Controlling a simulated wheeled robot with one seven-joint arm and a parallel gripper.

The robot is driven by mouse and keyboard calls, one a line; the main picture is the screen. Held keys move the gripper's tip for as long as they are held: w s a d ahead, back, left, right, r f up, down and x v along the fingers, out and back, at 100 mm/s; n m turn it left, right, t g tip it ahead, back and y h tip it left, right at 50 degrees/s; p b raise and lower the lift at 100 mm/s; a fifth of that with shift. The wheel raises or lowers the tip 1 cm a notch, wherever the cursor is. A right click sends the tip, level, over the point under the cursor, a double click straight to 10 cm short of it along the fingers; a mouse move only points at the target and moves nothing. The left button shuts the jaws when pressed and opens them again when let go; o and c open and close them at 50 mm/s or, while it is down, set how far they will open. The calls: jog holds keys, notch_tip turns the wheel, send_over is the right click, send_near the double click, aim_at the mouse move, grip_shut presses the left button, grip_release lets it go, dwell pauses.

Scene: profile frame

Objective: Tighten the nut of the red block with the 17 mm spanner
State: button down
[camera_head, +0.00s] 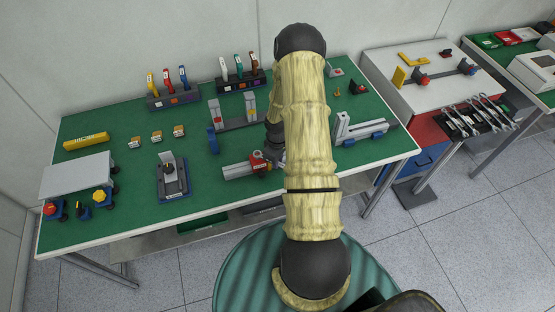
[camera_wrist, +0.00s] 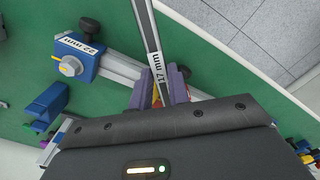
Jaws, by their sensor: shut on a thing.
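The red block (camera_head: 258,163) sits on an aluminium profile (camera_head: 238,170) near the table's front edge in the head view. Its nut is too small to make out there. In the wrist view my gripper (camera_wrist: 160,88) is shut on a spanner (camera_wrist: 149,30) labelled 17 mm. The spanner's shaft runs up and out of the picture, so its far end is not seen. A bit of red and yellow shows between the fingers, but I cannot tell what it is.
Racks of coloured tools stand at the table's back (camera_head: 172,92). More spanners lie on a black tray (camera_head: 478,117) at the right.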

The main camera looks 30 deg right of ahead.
jog(key=shift+f+b, duration=0.55)
jog(key=shift+f, duration=0.25)
jog(key=shift+w+d, duration=0.1)
jog(key=shift+d, duration=0.15)
dwell(0.4)
jog(key=shift+r+p, duration=1.7)
jog(key=shift+r, duration=0.7)
jog(key=shift+a, duration=0.1)
